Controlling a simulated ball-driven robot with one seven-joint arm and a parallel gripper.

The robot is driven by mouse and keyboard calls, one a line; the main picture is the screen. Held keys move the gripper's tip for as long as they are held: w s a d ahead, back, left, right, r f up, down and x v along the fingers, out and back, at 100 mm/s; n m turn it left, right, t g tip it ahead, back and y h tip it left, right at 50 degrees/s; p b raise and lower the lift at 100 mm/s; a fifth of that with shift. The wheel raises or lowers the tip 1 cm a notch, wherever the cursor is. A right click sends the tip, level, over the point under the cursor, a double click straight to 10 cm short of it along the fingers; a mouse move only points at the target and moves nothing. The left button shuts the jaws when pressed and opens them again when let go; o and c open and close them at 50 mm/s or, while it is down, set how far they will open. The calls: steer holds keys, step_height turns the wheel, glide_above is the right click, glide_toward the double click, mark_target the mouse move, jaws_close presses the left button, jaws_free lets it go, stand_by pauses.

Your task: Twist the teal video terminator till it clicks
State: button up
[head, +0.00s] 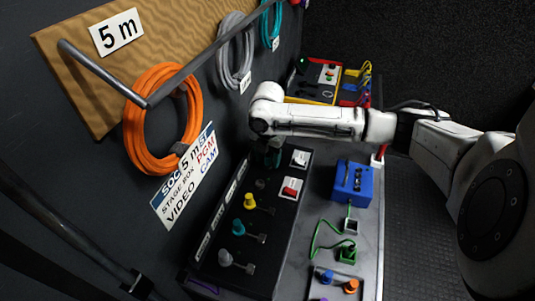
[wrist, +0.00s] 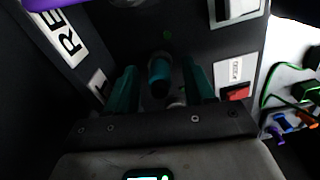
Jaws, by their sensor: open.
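My gripper (head: 273,157) is at the far end of the black connector panel, pointing down at it. In the wrist view its two dark green fingers (wrist: 161,88) are open. A teal cylinder, the terminator (wrist: 159,74), stands between them with a visible gap on either side. Its base is partly hidden by the gripper body. In the head view the gripper hides this spot. A second teal connector (head: 238,227) sits nearer on the panel (head: 214,272), between a yellow connector (head: 250,200) and a grey one (head: 225,258).
A white rocker switch (head: 300,158) and a red one (head: 291,188) sit on the panel right of the connectors. A blue box (head: 351,183) and a green cabled plug (head: 347,252) are farther right.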

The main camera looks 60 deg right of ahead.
jaws_close()
steer(key=c, duration=0.6)
jaws_free()
steer(key=c, duration=1.4)
jaws_free()
steer(key=c, duration=1)
jaws_free()
steer(key=shift+m+p, duration=1.95)
steer(key=shift+m, duration=0.55)
steer(key=c, duration=1)
jaws_free()
steer(key=shift+m+p, duration=1.95)
steer(key=shift+m, duration=0.75)
